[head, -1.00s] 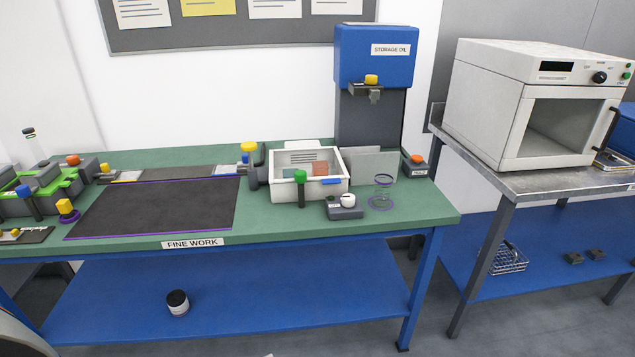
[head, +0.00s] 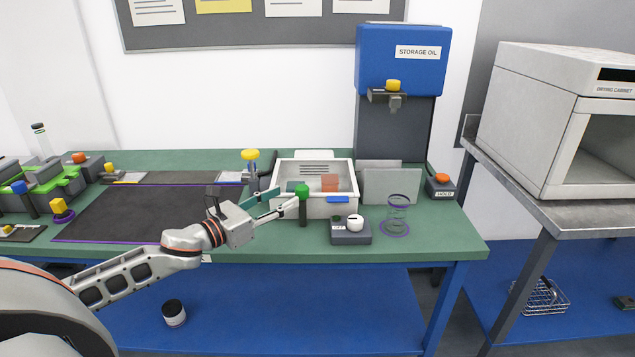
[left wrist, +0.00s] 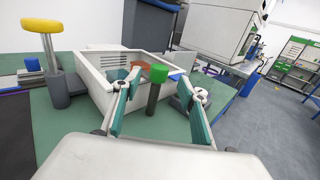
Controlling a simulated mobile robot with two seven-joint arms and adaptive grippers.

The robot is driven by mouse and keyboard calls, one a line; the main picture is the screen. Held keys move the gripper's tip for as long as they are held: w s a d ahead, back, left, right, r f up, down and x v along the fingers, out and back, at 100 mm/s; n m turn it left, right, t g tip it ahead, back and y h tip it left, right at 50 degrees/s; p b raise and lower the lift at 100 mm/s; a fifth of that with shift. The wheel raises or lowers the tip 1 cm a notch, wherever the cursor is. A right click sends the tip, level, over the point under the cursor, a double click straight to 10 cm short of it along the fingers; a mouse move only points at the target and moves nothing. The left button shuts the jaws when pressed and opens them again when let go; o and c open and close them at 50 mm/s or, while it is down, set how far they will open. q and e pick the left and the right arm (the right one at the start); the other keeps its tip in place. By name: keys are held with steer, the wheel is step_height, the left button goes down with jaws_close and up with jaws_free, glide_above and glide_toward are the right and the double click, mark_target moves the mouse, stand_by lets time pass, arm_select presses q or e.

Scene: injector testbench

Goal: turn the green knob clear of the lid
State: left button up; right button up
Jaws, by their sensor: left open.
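The green knob (head: 302,191) tops a dark upright post at the front of the white box (head: 283,209). In the left wrist view the green knob (left wrist: 159,73) shows between my two finger ends, with its post below. My left gripper (head: 285,201) reaches in from the left, open, with its fingers at the knob's left side. I cannot tell whether they touch it. In the left wrist view, my left gripper (left wrist: 158,82) has its teal pads apart. A clear lid on the box cannot be made out. My right gripper is not in view.
A yellow-topped post (head: 250,156) stands left of the box. A small grey unit with a white knob (head: 354,221) and a glass jar (head: 397,208) stand to its right. The blue oil dispenser (head: 402,60) is behind. The dark mat (head: 120,212) is clear.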

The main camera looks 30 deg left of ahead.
mark_target(297, 190)
arm_select(q)
steer(key=shift+w, duration=0.25)
steer(key=x, duration=0.5)
steer(key=shift+w+d+r, duration=0.1)
steer(key=shift+w, duration=0.3)
steer(key=shift+w+d, duration=0.15)
steer(key=shift+w, duration=0.55)
steer(key=c, duration=1.1)
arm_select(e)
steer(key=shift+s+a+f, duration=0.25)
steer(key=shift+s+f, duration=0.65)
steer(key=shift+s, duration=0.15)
